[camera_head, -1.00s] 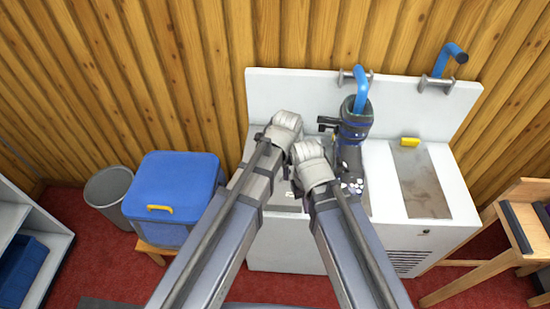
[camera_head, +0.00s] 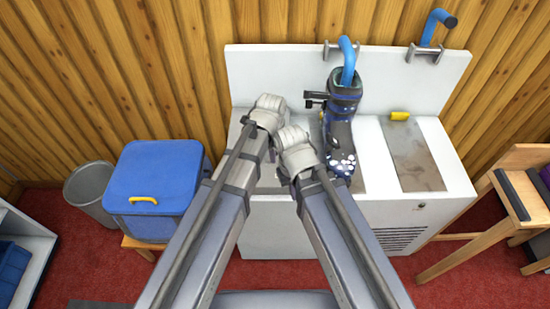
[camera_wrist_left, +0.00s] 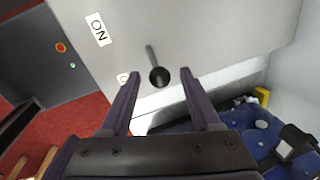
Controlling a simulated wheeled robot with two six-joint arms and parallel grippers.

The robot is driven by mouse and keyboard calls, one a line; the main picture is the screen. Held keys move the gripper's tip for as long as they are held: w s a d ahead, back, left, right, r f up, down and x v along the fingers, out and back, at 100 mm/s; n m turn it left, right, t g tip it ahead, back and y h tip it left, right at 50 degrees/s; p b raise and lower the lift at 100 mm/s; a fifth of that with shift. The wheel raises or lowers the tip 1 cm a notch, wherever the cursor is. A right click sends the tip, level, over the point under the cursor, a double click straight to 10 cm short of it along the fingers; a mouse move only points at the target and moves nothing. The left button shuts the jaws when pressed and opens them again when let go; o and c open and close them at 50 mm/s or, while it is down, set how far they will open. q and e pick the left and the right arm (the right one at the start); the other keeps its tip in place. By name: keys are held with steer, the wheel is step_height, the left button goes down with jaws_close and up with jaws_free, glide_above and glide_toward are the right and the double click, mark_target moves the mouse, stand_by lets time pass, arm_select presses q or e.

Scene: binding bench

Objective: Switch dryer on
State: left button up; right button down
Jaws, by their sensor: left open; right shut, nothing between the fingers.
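The dryer (camera_head: 240,215) is a white cabinet with a back panel, standing against the wooden wall. In the left wrist view a lever with a black ball knob (camera_wrist_left: 158,76) sticks out from a white surface, near an "ON" label (camera_wrist_left: 98,29). My left gripper (camera_wrist_left: 160,88) is open, with a finger on each side of the knob as seen there; I cannot tell whether it touches. In the head view my left wrist (camera_head: 267,112) and my right gripper (camera_head: 297,157) are close together over the dryer's left part. The right fingers are mostly hidden; the gripper is shut and empty.
A dark blue boot (camera_head: 341,130) stands on the dryer under a blue pipe (camera_head: 348,62), close to my right wrist. A second blue pipe (camera_head: 432,27) is free. A yellow item (camera_head: 400,115) lies right. A blue box (camera_head: 153,178) and a bin (camera_head: 90,192) stand left.

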arm_select(q)
steer(key=shift+w+f+b, duration=0.2)
steer(key=shift+f+b, duration=0.4)
steer(key=shift+f, duration=0.45)
steer(key=shift+r, duration=0.1)
jaws_close()
stand_by(0.6)
